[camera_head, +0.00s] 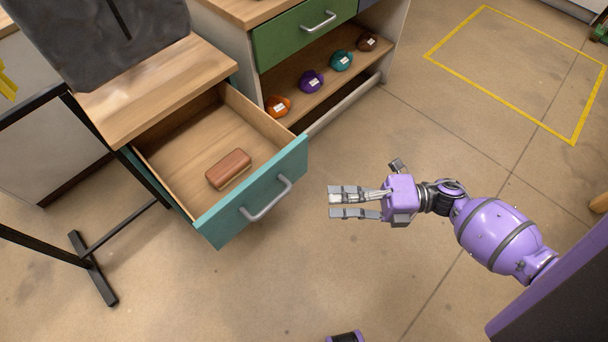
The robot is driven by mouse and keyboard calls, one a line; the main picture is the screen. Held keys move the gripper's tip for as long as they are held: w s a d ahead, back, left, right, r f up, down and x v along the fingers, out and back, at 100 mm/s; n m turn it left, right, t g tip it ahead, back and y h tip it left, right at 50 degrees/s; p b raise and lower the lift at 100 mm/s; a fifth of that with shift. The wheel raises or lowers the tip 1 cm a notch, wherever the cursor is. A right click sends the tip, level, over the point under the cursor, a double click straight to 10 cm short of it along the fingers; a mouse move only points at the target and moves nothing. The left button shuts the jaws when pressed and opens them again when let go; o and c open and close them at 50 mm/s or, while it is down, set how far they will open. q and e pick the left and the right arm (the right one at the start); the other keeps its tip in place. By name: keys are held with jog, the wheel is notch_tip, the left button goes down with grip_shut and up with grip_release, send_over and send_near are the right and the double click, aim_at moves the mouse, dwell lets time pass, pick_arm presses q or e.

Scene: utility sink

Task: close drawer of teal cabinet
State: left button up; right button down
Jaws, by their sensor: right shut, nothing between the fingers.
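The teal cabinet (155,90) stands at the left with a wooden top. Its drawer (252,188) is pulled well out, with a teal front and a grey bar handle (266,200). A reddish-brown block (229,169) lies inside the drawer. My right gripper (332,202) is to the right of the drawer front, apart from it, with its fingers pointing left toward the handle. It is shut and holds nothing. My left gripper cannot be made out; only a small purple piece shows at the bottom edge.
A wooden cabinet with a green drawer (305,32) stands behind; its open shelf holds several small coloured objects (312,80). A black metal frame (92,265) stands at the left. Yellow tape (505,120) marks the floor at upper right. The floor before the drawer is clear.

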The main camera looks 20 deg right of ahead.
aim_at(287, 192)
jog(key=x, duration=0.3)
jog(key=w+p+x, duration=0.1)
jog(key=x, duration=0.3)
jog(key=w+x, duration=0.1)
jog(key=x, duration=0.3)
jog(key=shift+p, duration=0.4)
jog(key=shift+w+a, duration=0.3)
jog(key=shift+w, duration=0.3)
